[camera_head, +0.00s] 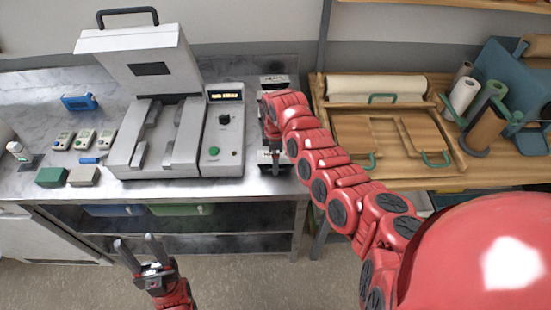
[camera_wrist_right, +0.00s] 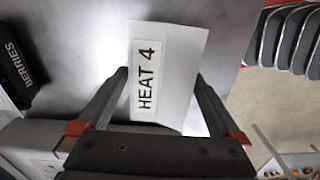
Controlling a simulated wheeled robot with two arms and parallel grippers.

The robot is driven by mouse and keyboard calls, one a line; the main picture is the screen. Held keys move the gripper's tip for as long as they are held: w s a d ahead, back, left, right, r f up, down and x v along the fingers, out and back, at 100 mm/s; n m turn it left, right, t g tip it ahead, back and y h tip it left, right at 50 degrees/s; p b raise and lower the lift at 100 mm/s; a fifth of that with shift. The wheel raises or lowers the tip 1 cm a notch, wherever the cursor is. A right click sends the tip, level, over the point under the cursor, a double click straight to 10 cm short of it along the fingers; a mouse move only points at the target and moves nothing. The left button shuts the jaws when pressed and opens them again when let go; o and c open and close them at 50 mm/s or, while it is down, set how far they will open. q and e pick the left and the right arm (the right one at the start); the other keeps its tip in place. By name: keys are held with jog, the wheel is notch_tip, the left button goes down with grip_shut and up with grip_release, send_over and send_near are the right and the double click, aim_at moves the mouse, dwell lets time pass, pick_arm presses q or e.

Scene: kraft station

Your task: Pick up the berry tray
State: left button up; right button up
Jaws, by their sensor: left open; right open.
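The berry tray (camera_wrist_right: 18,75) is a black piece with white "BERRIES" lettering at the left edge of the right wrist view, partly cut off. My right gripper (camera_wrist_right: 165,95) is open, with the tray outside its fingers, to their left. A white card (camera_wrist_right: 172,70) reading "HEAT 4" shows between the fingers; I cannot tell whether they touch it. In the head view my right arm reaches to the counter beside the grey machine and hides much of this spot. Dark labelled pieces show there, too small to read. My left gripper (camera_head: 140,246) is open and empty, low in front of the counter.
The grey machine (camera_head: 140,60) with its control panel (camera_head: 222,130) stands left of my right arm. Small devices (camera_head: 84,138) and a blue device (camera_head: 79,102) lie further left. A wooden station (camera_head: 380,125) with rolls stands to the right. The floor in front is clear.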

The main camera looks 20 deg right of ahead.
jog(key=shift+f, duration=0.3)
jog(key=c, duration=1.2)
jog(key=shift+r, duration=0.1)
